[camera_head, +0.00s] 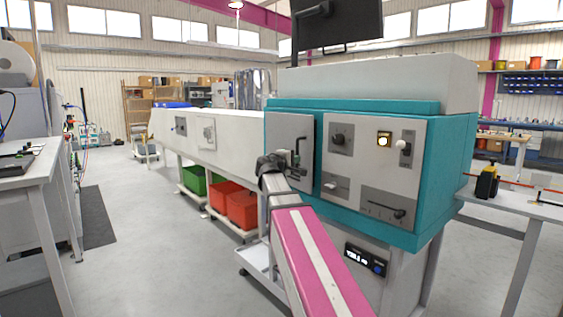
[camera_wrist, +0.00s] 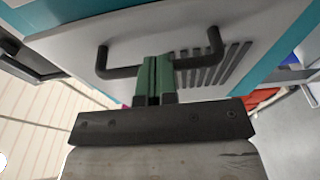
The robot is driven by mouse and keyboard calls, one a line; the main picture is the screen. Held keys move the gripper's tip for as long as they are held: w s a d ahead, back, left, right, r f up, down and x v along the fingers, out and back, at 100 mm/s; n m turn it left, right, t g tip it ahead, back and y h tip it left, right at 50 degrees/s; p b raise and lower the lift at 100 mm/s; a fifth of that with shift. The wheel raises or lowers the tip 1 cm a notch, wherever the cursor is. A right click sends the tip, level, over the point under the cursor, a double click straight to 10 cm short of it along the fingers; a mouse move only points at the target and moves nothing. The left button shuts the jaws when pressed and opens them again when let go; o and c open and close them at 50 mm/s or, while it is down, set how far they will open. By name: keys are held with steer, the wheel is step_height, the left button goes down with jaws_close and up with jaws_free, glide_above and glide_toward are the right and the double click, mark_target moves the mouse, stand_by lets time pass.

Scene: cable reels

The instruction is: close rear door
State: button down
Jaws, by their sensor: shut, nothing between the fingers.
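A grey door panel (camera_head: 284,127) with a black bar handle (camera_head: 297,150) is on the left part of the teal machine front. In the wrist view the same door (camera_wrist: 250,25) shows vent slots beside its black handle (camera_wrist: 215,47). My gripper (camera_wrist: 153,62) has its green fingers together, empty, in front of the middle of the handle bar. I cannot tell whether they touch it. In the head view my gripper (camera_head: 287,170) is at the lower part of the door, its fingertips hard to make out. Whether the door stands ajar is unclear.
A grey control panel (camera_head: 352,185) with knobs and a lit yellow button is right of the door. Red bins (camera_head: 242,208) and a green bin (camera_head: 194,180) stand under the long white machine section. Open floor lies left, up to a workbench (camera_head: 45,165).

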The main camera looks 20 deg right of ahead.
mark_target(308, 156)
steer(key=shift+w+d, duration=0.2)
steer(key=shift+d, duration=0.75)
steer(key=shift+w+d, duration=0.15)
steer(key=shift+d, duration=0.75)
steer(key=shift+d+r, duration=0.1)
steer(key=shift+d, duration=0.1)
steer(key=shift+a, duration=0.1)
